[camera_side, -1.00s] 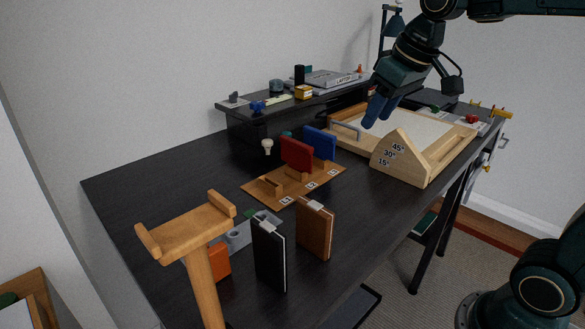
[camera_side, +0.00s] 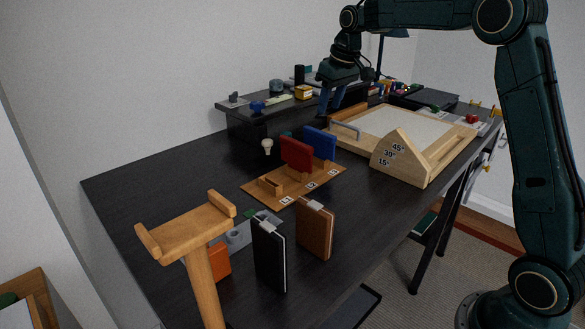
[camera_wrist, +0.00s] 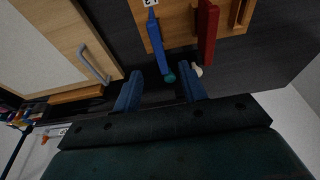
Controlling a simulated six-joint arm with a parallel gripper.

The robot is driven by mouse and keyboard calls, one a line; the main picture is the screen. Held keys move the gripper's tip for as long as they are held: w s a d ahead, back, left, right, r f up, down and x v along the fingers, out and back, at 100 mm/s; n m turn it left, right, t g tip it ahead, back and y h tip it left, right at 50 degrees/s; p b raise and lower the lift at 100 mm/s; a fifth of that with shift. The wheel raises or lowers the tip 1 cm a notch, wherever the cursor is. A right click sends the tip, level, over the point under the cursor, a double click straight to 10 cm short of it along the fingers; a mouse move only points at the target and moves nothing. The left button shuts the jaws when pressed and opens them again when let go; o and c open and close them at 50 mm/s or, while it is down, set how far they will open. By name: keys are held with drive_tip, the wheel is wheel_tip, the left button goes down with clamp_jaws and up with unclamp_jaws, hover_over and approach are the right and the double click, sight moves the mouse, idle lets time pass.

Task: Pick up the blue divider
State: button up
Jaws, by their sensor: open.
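The blue divider (camera_side: 319,143) stands upright in the wooden slotted base (camera_side: 257,191), behind and to the right of the red divider (camera_side: 297,153). In the wrist view the blue divider (camera_wrist: 156,42) shows edge-on, ahead of the fingers and between their lines, with the red divider (camera_wrist: 207,35) to its right. My gripper (camera_side: 332,104) is open and empty, pointing down above the blue divider. Its two blue fingers also show in the wrist view (camera_wrist: 160,93), apart from the divider.
The wooden drawing board (camera_side: 400,130) with its angle block (camera_side: 402,160) lies to the right. A raised black shelf (camera_side: 250,120) with small items runs behind. A white knob-shaped piece (camera_side: 267,145) stands left of the dividers. A black book (camera_side: 268,255) and a brown book (camera_side: 315,228) stand in front.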

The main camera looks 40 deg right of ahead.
sight(321, 131)
drive_tip(key=shift+w+d+f, duration=0.15)
drive_tip(key=shift+w+d, duration=0.05)
drive_tip(key=shift+f, duration=0.1)
drive_tip(key=shift+x, duration=4.25)
drive_tip(key=shift+x, duration=2.55)
drive_tip(key=shift+s+a, duration=0.1)
drive_tip(key=shift+s, duration=0.05)
clamp_jaws()
